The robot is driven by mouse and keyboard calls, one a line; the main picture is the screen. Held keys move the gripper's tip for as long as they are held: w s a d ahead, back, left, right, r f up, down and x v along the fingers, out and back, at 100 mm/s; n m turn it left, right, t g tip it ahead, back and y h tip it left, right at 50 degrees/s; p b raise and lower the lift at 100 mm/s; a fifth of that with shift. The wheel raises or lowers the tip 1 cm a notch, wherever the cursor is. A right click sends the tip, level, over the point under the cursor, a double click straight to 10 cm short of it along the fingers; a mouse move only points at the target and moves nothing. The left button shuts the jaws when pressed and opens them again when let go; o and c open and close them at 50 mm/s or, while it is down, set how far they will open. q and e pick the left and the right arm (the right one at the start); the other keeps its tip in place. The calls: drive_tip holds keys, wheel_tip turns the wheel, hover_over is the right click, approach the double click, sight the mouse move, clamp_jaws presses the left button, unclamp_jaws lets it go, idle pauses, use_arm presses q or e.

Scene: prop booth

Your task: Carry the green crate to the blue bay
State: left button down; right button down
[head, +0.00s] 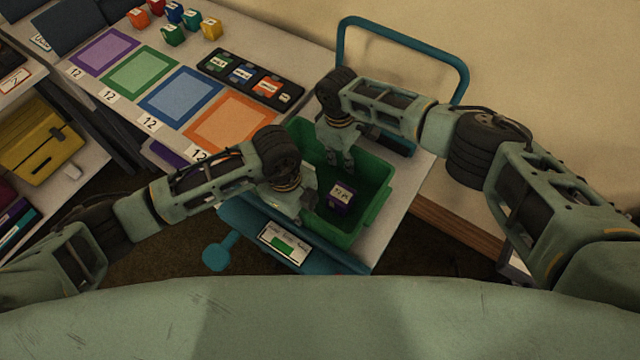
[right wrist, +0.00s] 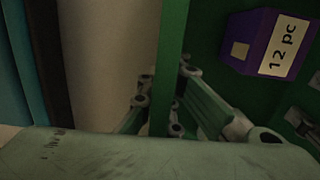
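The green crate (head: 376,204) sits on the cart and holds a purple box (head: 341,196). The blue bay (head: 181,97) is a blue square on the long table at the left. My right gripper (head: 342,162) is at the crate's far side. In the right wrist view its fingers (right wrist: 166,85) lie close on both sides of the crate wall (right wrist: 172,35), seemingly clamped on it. My left gripper (head: 306,203) is at the crate's near left side. Its fingertips are too small and partly hidden to show whether they hold the wall.
Purple (head: 104,51), green (head: 139,72) and orange (head: 231,120) bays flank the blue one. A black tray (head: 250,78) and several small coloured containers stand behind them. The cart has a teal handle (head: 403,37) and a front display (head: 284,244). A shelf with a yellow case (head: 38,140) is at left.

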drive_tip(key=shift+r+p, duration=2.3)
drive_tip(key=shift+r, duration=0.2)
drive_tip(key=shift+f, duration=0.1)
